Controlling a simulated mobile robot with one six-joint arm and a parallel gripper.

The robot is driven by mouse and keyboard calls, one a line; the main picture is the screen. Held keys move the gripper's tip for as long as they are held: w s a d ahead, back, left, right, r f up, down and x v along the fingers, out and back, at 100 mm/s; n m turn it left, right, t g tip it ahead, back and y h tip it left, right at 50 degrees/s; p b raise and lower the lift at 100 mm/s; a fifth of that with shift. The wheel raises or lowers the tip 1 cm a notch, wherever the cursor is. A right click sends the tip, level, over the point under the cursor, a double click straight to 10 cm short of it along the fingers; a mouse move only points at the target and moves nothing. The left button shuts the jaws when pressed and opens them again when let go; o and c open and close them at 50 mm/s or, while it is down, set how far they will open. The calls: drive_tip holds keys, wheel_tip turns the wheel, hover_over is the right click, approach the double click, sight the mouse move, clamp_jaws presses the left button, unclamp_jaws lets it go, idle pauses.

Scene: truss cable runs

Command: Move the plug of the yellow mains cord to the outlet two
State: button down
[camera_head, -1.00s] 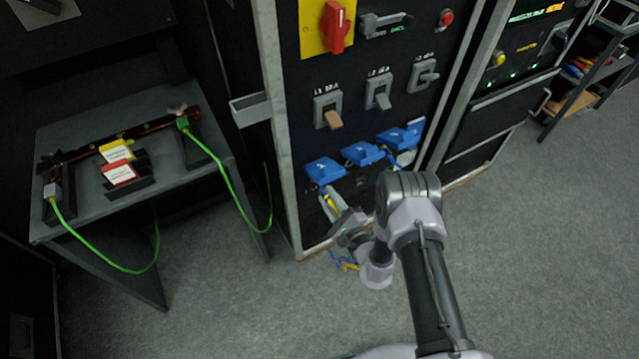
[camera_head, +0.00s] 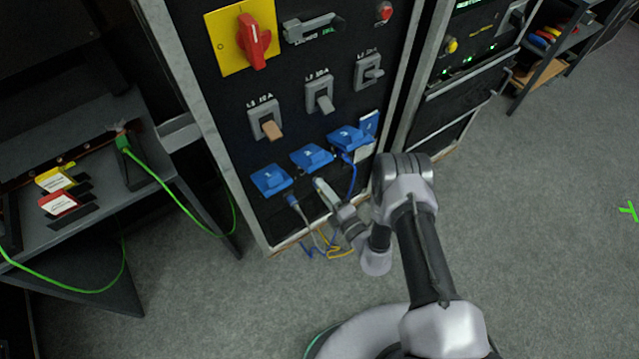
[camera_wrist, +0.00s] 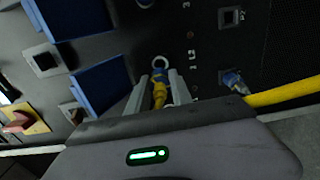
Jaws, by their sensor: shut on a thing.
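In the head view, a dark panel carries a row of blue outlet covers: left (camera_head: 271,180), middle (camera_head: 312,157) and right (camera_head: 346,138). Their numbers are too small to read surely. My gripper (camera_head: 322,188) is at the panel just below the middle cover. In the wrist view, my gripper (camera_wrist: 162,88) is shut on a yellow and blue piece, seemingly the yellow cord's plug (camera_wrist: 159,93). Its tip points at the panel near a pale ring (camera_wrist: 161,63); I cannot tell whether it touches. The yellow cord (camera_head: 338,252) hangs low by the cabinet's foot.
A blue cord (camera_head: 352,180) hangs below the right cover. A table (camera_head: 75,255) stands left; grey floor (camera_head: 540,250) is open at right.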

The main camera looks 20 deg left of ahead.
sight(314, 179)
drive_tip(key=shift+w+f, duration=0.1)
drive_tip(key=shift+w, duration=0.2)
drive_tip(key=b+x, duration=0.1)
drive_tip(key=x, duration=0.1)
drive_tip(key=b+x, duration=0.1)
drive_tip(key=x, duration=0.1)
drive_tip(key=shift+s+a, duration=0.2)
drive_tip(key=shift+s, duration=0.05)
drive_tip(key=shift+w+a+b, duration=0.3)
drive_tip(key=shift+w+a, duration=0.1)
drive_tip(key=shift+a, duration=0.15)
drive_tip(key=shift+b, duration=0.4)
drive_tip(key=shift+b+x, duration=0.8)
drive_tip(key=shift+b, duration=0.2)
idle(1.0)
drive_tip(key=shift+m+b, duration=0.4)
drive_tip(key=shift+m, duration=1.1)
